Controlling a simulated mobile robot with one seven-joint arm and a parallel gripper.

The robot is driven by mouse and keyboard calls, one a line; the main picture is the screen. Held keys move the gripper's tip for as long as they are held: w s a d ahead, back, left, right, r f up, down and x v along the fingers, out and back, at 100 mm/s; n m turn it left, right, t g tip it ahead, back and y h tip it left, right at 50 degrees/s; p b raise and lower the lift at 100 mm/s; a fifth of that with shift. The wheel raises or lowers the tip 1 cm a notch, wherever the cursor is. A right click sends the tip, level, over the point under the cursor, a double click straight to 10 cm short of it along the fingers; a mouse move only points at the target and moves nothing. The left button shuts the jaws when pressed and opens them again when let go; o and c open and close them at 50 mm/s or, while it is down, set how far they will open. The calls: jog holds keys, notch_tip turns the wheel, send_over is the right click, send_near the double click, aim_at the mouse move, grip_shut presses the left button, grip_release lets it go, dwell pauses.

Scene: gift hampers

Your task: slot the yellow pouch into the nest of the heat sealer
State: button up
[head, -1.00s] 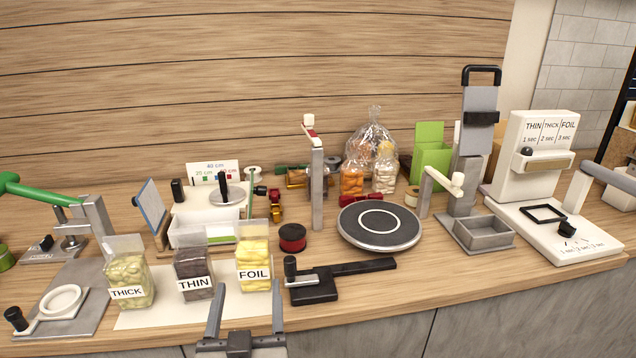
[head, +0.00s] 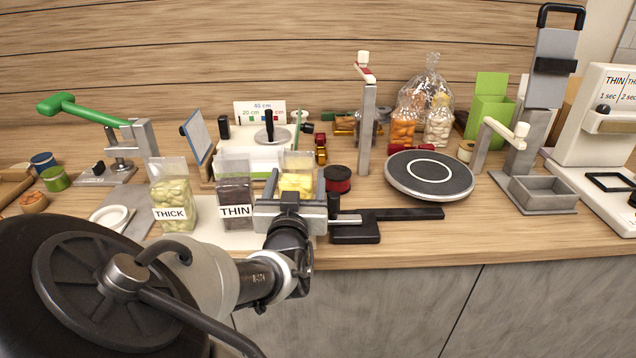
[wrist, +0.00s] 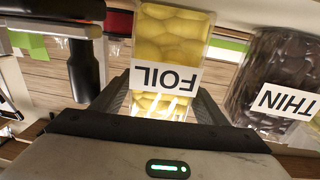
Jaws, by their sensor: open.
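The yellow pouch (head: 297,180), clear-topped and filled with yellow pieces, stands upright at the right end of a row of pouches. The wrist view shows its FOIL label upside down on the pouch (wrist: 170,40). My gripper (head: 302,188) is open at the pouch's front, its fingers to either side of the pouch. In the wrist view the gripper (wrist: 160,105) has the pouch's near part between its fingers, with no clear contact. The heat sealer (head: 612,125), white with a THIN/THICK chart, is at the far right, cut by the edge. Its nest, a black frame (head: 610,182), lies on its base.
The THIN pouch (head: 235,205) stands close left of my gripper, and the THICK pouch (head: 173,205) beyond it. A black lever tool (head: 385,217) lies close to the right. A round turntable (head: 430,175) and a grey tray stand (head: 540,192) stand between the pouches and the sealer.

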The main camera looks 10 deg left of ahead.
jog(key=shift+w+a, duration=0.2)
jog(key=shift+w, duration=0.75)
jog(key=shift+c, duration=0.2)
